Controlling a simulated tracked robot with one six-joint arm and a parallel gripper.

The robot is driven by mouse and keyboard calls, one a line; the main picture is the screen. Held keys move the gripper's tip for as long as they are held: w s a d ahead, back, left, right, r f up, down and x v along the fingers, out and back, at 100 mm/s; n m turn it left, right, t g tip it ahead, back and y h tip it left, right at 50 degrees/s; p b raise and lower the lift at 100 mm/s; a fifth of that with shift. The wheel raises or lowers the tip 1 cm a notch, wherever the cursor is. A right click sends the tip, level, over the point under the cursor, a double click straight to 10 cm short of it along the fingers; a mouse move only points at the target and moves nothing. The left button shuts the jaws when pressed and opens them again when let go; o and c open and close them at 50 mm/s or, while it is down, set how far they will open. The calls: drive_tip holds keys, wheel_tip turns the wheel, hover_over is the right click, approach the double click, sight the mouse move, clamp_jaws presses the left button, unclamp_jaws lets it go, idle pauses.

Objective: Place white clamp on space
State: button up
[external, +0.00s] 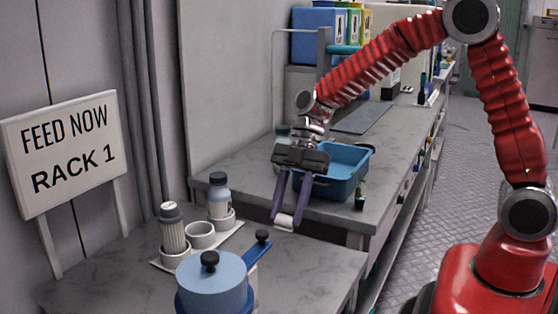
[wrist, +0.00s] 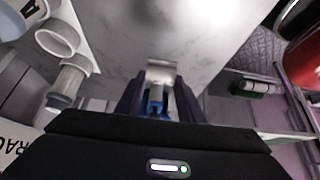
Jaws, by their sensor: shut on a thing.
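My gripper (external: 286,215) has purple fingers and points down over the near bench. It is shut on a small white clamp (external: 284,222), held between the fingertips. In the wrist view the white clamp (wrist: 161,72) shows at the fingertips, with a blue part just below it that I cannot place for certain. A white rack (external: 240,228) stands on the bench to the left of my gripper. Its middle ring holder (external: 201,236) is empty. A ribbed cylinder (external: 173,230) and a capped bottle (external: 219,193) stand in the holders on either side.
A blue round pot (external: 213,283) with a black knob stands at the front, near a blue bar (external: 257,254) with another knob. A blue bin (external: 344,168) sits on the farther bench. A "FEED NOW RACK 1" sign (external: 66,148) stands left. The bench's right side is clear.

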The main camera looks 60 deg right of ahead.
drive_tip(key=shift+f, duration=3)
drive_tip(key=shift+f, duration=1.9)
drive_tip(key=o, duration=1.3)
drive_tip(key=shift+c, duration=0.2)
drive_tip(key=v, duration=1.2)
